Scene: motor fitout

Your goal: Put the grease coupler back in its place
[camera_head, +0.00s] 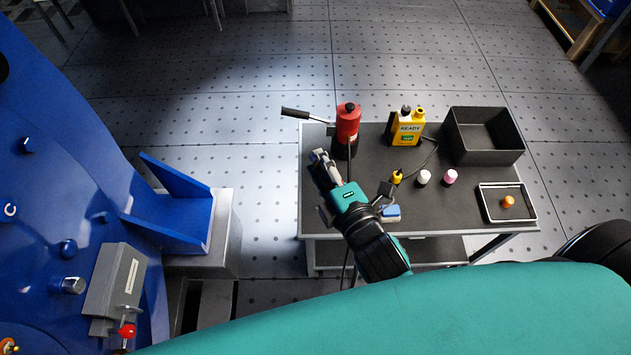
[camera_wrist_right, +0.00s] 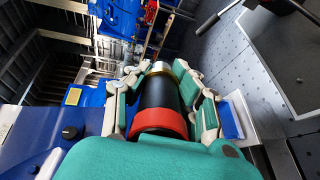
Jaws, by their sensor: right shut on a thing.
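My right gripper (camera_head: 320,158) is over the left edge of the cart, beside the red grease pump (camera_head: 347,122). In the right wrist view its fingers (camera_wrist_right: 163,72) are closed around a black cylinder with a red band, a brass collar and a silvery end, which looks like the grease coupler (camera_wrist_right: 157,94). In the head view the coupler is mostly hidden by the gripper. The pump stands upright on the cart's back left, with its lever handle (camera_head: 303,115) pointing left. A dark hose runs down near the gripper. My left gripper is not in view.
A blue machine (camera_head: 60,170) stands left, beyond open floor.

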